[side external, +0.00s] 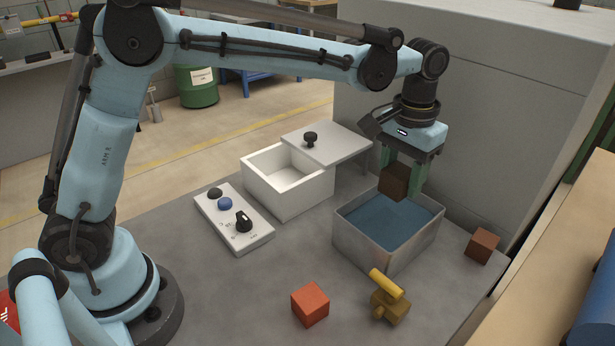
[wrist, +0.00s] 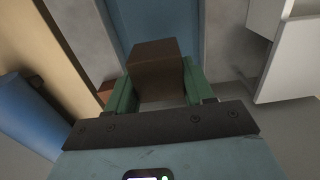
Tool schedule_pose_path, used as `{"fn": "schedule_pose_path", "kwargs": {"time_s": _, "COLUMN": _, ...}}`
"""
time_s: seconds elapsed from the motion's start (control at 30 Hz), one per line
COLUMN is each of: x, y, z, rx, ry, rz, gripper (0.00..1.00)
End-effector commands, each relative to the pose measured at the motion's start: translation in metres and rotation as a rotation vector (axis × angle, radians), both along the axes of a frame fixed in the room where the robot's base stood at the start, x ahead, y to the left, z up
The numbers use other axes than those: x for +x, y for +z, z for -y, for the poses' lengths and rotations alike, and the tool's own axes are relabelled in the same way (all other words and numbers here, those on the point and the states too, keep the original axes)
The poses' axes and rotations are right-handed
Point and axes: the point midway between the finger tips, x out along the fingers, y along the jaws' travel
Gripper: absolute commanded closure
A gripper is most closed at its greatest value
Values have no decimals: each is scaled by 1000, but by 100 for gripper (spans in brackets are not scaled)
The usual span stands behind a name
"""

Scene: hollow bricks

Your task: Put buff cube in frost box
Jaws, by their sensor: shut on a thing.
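My gripper (side external: 402,172) has green fingers, shut on a brown cube (side external: 394,182), the closest match to the buff cube. It holds the cube above the blue-bottomed metal box (side external: 375,258). In the wrist view the cube (wrist: 158,72) sits between the fingers (wrist: 155,90), with the blue surface (wrist: 160,22) beyond. The white box (side external: 287,200), which fits the name frost box, stands to the left, open at the top and looking empty. Its white lid (side external: 335,148) with a black knob lies slid back. Part of the white box shows in the wrist view (wrist: 298,60).
A reddish-brown cube (side external: 482,246) lies right of the metal box. An orange cube (side external: 310,305) and a yellow-brown valve-like piece (side external: 388,303) lie in front. A white control panel (side external: 233,222) with buttons and a knob lies left. A grey wall block (side external: 470,110) stands behind.

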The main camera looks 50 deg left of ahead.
Motion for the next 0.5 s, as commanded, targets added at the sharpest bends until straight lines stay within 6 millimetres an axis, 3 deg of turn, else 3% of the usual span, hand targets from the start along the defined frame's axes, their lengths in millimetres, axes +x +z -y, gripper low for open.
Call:
{"fn": "schedule_pose_path", "kwargs": {"time_s": 0.13, "x": 0, "y": 0, "z": -12, "rx": 0, "ry": 3, "rz": 0, "gripper": 83}}
{"fn": "schedule_pose_path", "kwargs": {"time_s": 0.23, "x": 0, "y": -1, "z": -38, "rx": 0, "ry": 9, "rz": 0, "gripper": 83}}
{"fn": "schedule_pose_path", "kwargs": {"time_s": 0.5, "x": -26, "y": -6, "z": -157, "rx": 0, "ry": 14, "rz": 0, "gripper": 83}}
